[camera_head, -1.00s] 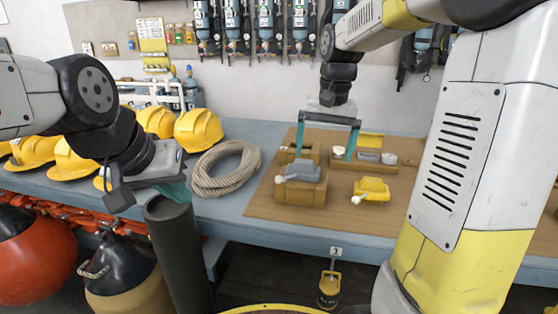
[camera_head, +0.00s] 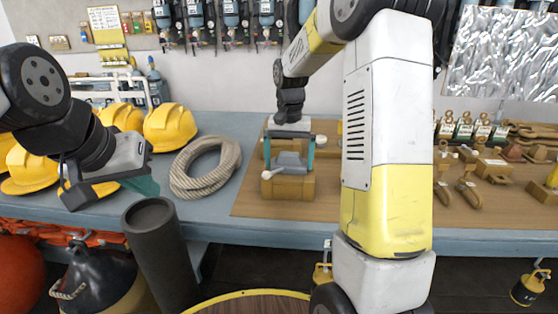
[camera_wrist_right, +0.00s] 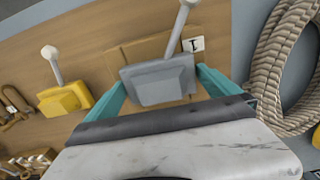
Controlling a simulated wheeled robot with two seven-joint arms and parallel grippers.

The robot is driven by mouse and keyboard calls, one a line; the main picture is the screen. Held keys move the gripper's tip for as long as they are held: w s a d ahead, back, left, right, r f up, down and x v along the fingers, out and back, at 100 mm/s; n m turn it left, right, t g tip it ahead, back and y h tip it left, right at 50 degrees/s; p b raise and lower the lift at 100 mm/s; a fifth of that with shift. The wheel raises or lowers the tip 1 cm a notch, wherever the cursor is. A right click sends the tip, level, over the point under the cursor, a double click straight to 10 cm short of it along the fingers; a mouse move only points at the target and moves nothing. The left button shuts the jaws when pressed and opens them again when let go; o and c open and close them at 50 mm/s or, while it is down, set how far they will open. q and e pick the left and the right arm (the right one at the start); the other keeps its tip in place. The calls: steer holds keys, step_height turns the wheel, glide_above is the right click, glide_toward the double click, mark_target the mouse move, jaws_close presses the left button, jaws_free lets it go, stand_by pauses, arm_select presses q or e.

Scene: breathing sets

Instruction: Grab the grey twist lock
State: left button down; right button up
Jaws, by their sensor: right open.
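The grey twist lock (camera_head: 291,160) sits on a tan wooden block (camera_head: 288,187) on the bench, its pale-knobbed lever sticking out. My right gripper (camera_head: 288,154) is open above it, with one teal finger at each side. In the right wrist view the grey twist lock (camera_wrist_right: 160,82) lies between the spread teal fingers; I cannot tell whether they touch it. A yellow twist lock (camera_wrist_right: 65,98) stands to its left there; my right arm hides it in the head view. My left gripper (camera_head: 145,184) is empty over the dark tube at the left.
A coiled rope (camera_head: 205,167) lies left of the wooden board (camera_head: 250,205). Yellow helmets (camera_head: 168,128) line the bench's left side. A dark upright tube (camera_head: 155,245) stands before the bench. Shackles (camera_head: 468,190) and other hardware lie to the right of my right arm.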

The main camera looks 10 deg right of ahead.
steer(key=shift+f, duration=0.1)
steer(key=shift+c, duration=0.2)
steer(key=c, duration=1.7)
